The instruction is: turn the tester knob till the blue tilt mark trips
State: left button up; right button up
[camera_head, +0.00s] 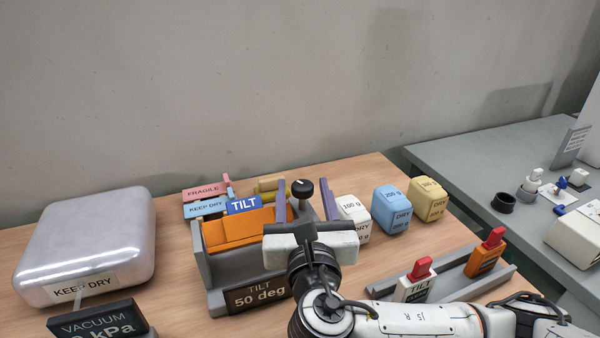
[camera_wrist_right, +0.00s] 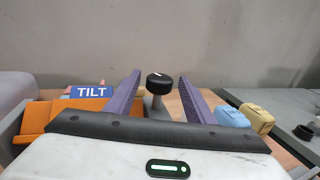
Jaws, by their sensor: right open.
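The tester (camera_head: 209,272) is a grey stand with an orange cradle (camera_head: 238,228) and a front display reading "TILT 50 deg". The blue tilt mark (camera_head: 244,204) with white "TILT" stands at the back of the cradle; it also shows in the right wrist view (camera_wrist_right: 92,91). The black knob (camera_head: 302,188) with a white line sits on a grey post; it also shows in the right wrist view (camera_wrist_right: 160,83). My right gripper (camera_head: 306,200) is open, its purple fingers on either side of the knob, with gaps visible. My left gripper is not in view.
A silver vacuum case (camera_head: 90,235) stands left. White (camera_head: 354,220), blue (camera_head: 391,208) and yellow (camera_head: 428,199) weight blocks stand right of the tester. A grey rack (camera_head: 455,275) holds red-topped white and orange pieces. Pink and light-blue labels lie behind the tester.

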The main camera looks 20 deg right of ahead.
jog(key=x, duration=0.5)
jog(key=c, duration=1.1)
